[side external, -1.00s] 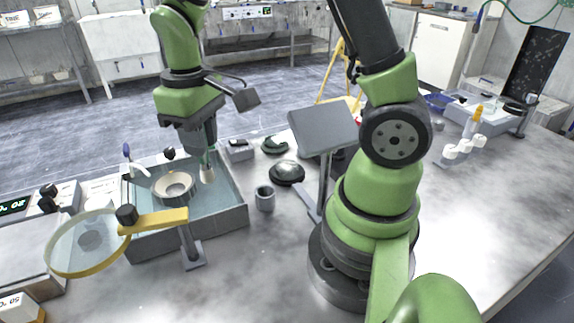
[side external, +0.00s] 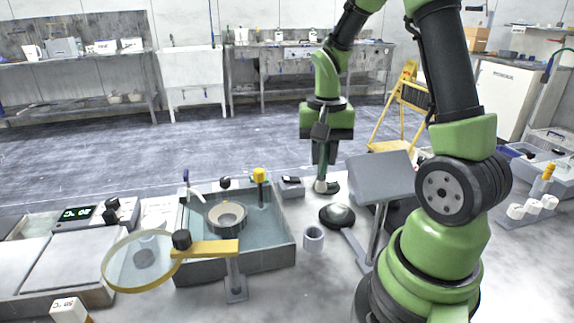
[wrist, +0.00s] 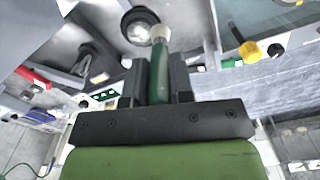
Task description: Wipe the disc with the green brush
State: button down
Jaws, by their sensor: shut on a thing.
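My gripper (side external: 324,165) is shut on the green brush, pointing down behind the dark round disc and right of the water basin. In the wrist view the brush's green handle (wrist: 159,75) stands between the two jaws of my gripper (wrist: 158,85), with its pale head at the far end. In the side view the pale brush head (side external: 320,186) shows low over the table; I cannot tell if it touches anything. The disc (side external: 337,215) lies on the table, dark-rimmed with a shiny grey-green middle. The disc (wrist: 139,24) also shows beyond the brush head in the wrist view.
The basin (side external: 265,262) with a round bowl (side external: 228,216) and a yellow knob (side external: 259,175) stands left. A magnifier (side external: 140,262) is in front. A small grey cup (side external: 313,238) and a tilted grey panel (side external: 380,176) on a post flank the disc closely.

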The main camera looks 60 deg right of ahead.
jog(key=s+d+m, duration=0.4)
jog(key=m, duration=0.1)
jog(key=shift+m, duration=0.3)
jog(key=shift+w+d+f, duration=0.35)
jog(key=shift+d+f, duration=0.15)
jog(key=shift+f, duration=0.95)
jog(key=shift+w+d+f, duration=0.3)
jog(key=shift+d+f, duration=0.2)
jog(key=shift+f, duration=0.9)
jog(key=shift+w+d+f, duration=0.35)
jog(key=shift+d+f, duration=0.15)
jog(key=shift+f, duration=0.95)
jog(key=shift+s+a, duration=1.35)
jog(key=shift+w+d, duration=0.25)
jog(key=shift+w, duration=0.45)
jog(key=shift+w+d, duration=1.8)
jog(key=shift+d, duration=0.05)
jog(key=shift+s+a, duration=2.2)
jog(key=shift+a, duration=0.05)
notch_tip(320, 180, up, 8)
jog(key=shift+r, duration=0.15)
